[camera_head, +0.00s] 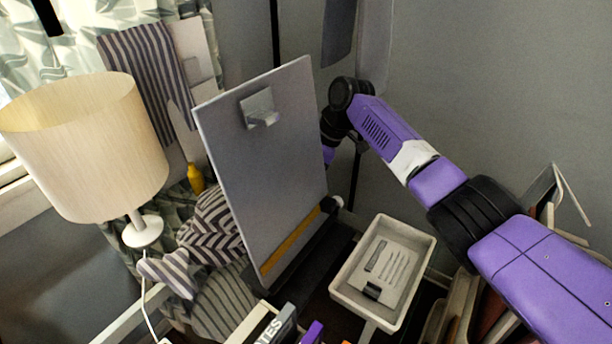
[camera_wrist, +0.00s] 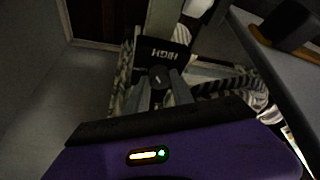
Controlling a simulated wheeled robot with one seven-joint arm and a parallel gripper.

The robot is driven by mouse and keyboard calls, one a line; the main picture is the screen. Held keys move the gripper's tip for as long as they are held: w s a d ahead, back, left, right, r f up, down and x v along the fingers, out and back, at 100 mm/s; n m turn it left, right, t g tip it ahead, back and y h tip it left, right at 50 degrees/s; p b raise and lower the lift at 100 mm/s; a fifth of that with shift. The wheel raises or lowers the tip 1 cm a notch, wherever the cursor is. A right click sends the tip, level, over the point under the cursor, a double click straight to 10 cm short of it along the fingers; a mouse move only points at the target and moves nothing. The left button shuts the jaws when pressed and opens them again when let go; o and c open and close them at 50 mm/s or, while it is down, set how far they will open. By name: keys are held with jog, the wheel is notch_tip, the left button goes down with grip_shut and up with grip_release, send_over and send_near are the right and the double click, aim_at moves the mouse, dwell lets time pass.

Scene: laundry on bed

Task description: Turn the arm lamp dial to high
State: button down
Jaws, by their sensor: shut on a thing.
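In the wrist view, my gripper (camera_wrist: 160,84) is shut on a small round dark dial (camera_wrist: 158,74), with a grey finger on either side of it. The dial has a short light mark on its face. A dark label reading HIGH (camera_wrist: 163,54) sits just beyond the dial and looks upside down. In the head view, my purple arm reaches behind an upright grey board, which hides my gripper, the dial and the label. I cannot tell from the mark how far the dial is turned.
The grey board (camera_head: 262,165) stands close to my arm. A beige-shaded lamp (camera_head: 85,145) is at left. A pale tray (camera_head: 422,262) with a card is below the arm. Striped cloth (camera_head: 215,225) lies behind the board. A grey wall is at right.

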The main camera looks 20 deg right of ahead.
jog(key=shift+r+p, duration=0.1)
jog(key=shift+p, duration=0.2)
jog(key=shift+s+a+r+m+p, duration=0.15)
jog(key=shift+m+p, duration=0.55)
jog(key=shift+p, duration=0.45)
jog(key=shift+m+t+p, duration=0.4)
jog(key=shift+m+p, duration=0.1)
jog(key=shift+p, duration=0.2)
jog(key=shift+f+m+h, duration=0.2)
jog(key=shift+m+h, duration=0.1)
jog(key=c, duration=1.1)
grip_release()
jog(key=shift+r, duration=0.1)
jog(key=v, duration=0.7)
jog(key=shift+r, duration=0.25)
